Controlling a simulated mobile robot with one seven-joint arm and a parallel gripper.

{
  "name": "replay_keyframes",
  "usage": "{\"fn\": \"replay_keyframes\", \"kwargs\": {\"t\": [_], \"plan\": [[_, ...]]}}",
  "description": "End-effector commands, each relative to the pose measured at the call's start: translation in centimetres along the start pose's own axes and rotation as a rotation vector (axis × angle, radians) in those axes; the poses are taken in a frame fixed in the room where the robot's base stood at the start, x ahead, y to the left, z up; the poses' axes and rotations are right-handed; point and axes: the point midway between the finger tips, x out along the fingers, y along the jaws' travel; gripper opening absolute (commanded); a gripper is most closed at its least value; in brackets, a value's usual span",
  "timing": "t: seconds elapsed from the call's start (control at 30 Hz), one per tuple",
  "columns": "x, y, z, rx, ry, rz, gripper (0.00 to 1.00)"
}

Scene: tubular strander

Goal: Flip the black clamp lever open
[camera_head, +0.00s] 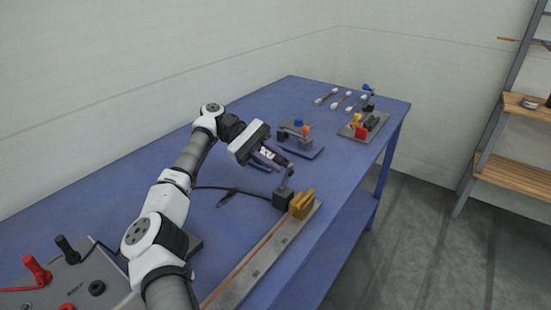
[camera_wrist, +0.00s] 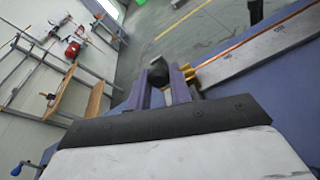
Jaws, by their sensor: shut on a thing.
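The black clamp lever (camera_head: 286,184) stands up from a dark block (camera_head: 283,200) beside a yellow block (camera_head: 303,204), at the far end of a long grey rail (camera_head: 255,258). My gripper (camera_head: 286,165) reaches down to the lever's upper end from the upper left. In the wrist view, the lever's black rounded end (camera_wrist: 158,74) sits between the two purple-grey fingers of my gripper (camera_wrist: 160,76), which are shut on it. The lever's lower part and pivot are mostly hidden there. Part of the yellow block (camera_wrist: 189,73) shows just right of the fingers.
A black cable (camera_head: 228,197) lies on the blue table (camera_head: 150,155). Farther back are a fixture with blue and orange parts (camera_head: 298,136) and a plate with red and yellow parts (camera_head: 362,127). A grey box with red and black knobs (camera_head: 72,275) stands at the near left.

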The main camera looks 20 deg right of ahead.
Motion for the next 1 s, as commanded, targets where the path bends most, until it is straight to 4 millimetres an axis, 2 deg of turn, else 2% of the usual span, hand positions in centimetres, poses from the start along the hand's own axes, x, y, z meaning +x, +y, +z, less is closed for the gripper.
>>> {"fn": "replay_keyframes", "kwargs": {"t": [0.03,0.2,0.57,0.73,0.97,1.0], "plan": [[-0.1,0.0,0.0,0.001,-0.001,0.004,0.22],[-0.1,0.0,0.0,0.001,-0.001,0.003,0.43],[-0.1,0.2,0.5,0.002,0.0,0.001,0.43],[-0.8,1.1,2.8,0.002,0.005,0.0,0.43],[-2.2,3.3,8.0,0.0,0.007,0.0,0.43],[-2.5,3.8,9.2,0.0,0.007,0.0,0.43]]}}
